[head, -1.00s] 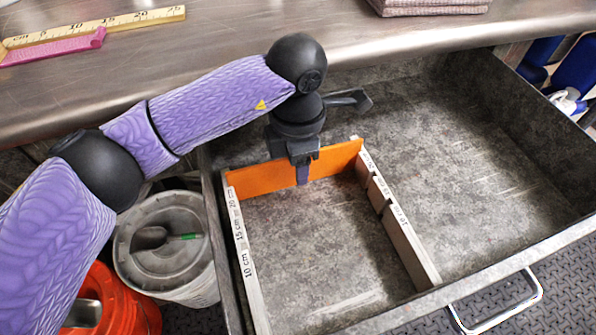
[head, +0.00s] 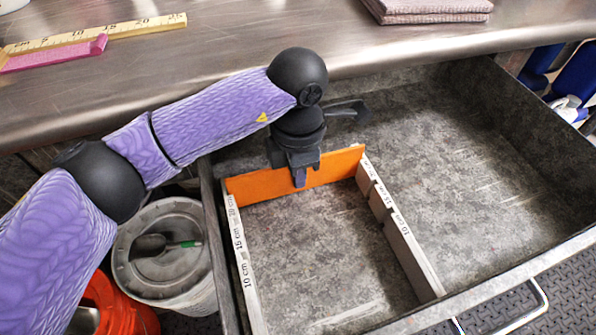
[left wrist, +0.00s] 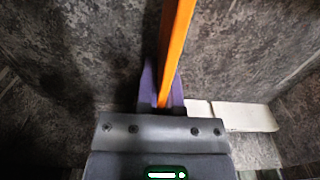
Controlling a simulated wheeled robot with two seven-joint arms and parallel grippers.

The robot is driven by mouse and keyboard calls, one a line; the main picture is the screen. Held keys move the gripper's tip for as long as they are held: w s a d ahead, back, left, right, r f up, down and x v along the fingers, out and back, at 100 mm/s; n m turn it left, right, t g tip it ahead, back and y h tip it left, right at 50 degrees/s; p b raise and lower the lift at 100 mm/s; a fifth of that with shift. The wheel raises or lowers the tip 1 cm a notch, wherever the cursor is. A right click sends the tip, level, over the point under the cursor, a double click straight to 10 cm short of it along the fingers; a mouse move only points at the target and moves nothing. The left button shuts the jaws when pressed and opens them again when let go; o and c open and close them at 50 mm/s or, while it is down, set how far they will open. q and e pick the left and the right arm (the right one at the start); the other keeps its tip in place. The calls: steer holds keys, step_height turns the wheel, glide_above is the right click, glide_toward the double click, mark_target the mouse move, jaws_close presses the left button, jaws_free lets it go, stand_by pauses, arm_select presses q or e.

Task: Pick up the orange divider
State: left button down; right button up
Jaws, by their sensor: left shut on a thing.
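The orange divider (head: 335,168) stands upright across the far end of the two labelled rails in the open drawer. My left gripper (head: 300,177) comes down on its top edge near the middle and is shut on it. In the left wrist view the orange divider (left wrist: 176,45) runs between the two purple fingers of my left gripper (left wrist: 161,90). The left rail (head: 246,270) carries marks such as 10 cm and 15 cm. The right rail (head: 412,255) has notches. Whether the divider's lower edge touches the drawer floor is hard to tell. My right gripper is not in view.
The grey metal drawer (head: 480,170) is empty to the right of the rails. A steel counter (head: 230,50) lies behind, with a ruler (head: 120,25), a pink strip (head: 60,55) and folded cloth (head: 430,10). A lidded white bucket (head: 165,260) and an orange bucket (head: 110,300) stand left.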

arm_select(q)
step_height(320, 180, up, 25)
steer(key=p, duration=1.3)
steer(key=shift+f, duration=0.2)
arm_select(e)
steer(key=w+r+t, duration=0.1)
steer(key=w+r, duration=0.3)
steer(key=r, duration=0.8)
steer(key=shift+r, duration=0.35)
